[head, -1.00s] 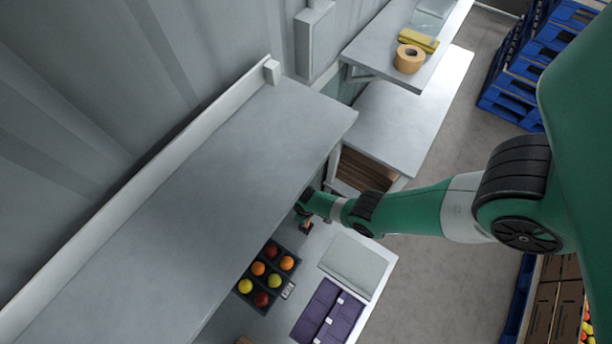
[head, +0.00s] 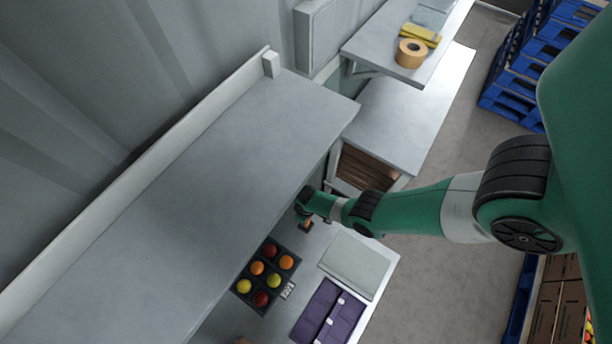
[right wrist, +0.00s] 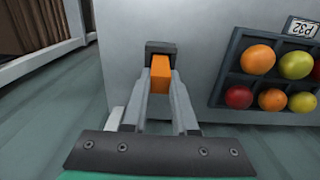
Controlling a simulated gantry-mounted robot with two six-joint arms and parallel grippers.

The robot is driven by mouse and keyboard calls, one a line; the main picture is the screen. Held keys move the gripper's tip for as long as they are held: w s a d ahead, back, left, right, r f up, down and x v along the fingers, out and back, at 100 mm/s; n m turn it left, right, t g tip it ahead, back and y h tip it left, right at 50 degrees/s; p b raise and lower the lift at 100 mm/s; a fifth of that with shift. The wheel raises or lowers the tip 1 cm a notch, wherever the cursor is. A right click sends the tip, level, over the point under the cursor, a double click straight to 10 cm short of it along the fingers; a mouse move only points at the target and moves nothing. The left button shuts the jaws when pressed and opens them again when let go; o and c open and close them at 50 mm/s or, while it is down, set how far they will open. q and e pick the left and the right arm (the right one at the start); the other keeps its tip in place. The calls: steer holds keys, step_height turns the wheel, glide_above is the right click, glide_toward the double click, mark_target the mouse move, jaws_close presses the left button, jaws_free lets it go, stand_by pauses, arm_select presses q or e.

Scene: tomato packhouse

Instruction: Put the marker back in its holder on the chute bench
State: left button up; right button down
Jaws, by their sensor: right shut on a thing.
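The orange marker (right wrist: 160,75) is between the two fingertips of my right gripper (right wrist: 160,92) in the right wrist view, and the gripper is shut on it. A dark square piece (right wrist: 161,47) shows at the marker's far end. I cannot tell whether it is the holder or part of the marker, nor whether the marker is seated in anything. In the head view my right gripper (head: 306,222) is low over the bench (head: 318,240), beside the upper shelf's edge, with a bit of orange showing. My left gripper is not in view.
A dark tray (head: 240,290) of red, orange and yellow tomatoes has a P32 label (right wrist: 301,27). Nearby lie a pale grey pad (head: 355,265) and a purple item (head: 327,312). The grey upper shelf (head: 190,200) overhangs the bench. A tape roll (head: 410,53) sits on another shelf.

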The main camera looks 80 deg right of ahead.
steer(key=shift+f, duration=0.1)
steer(key=c, duration=0.6)
jaws_free()
steer(key=c, duration=0.3)
steer(key=shift+c, duration=0.2)
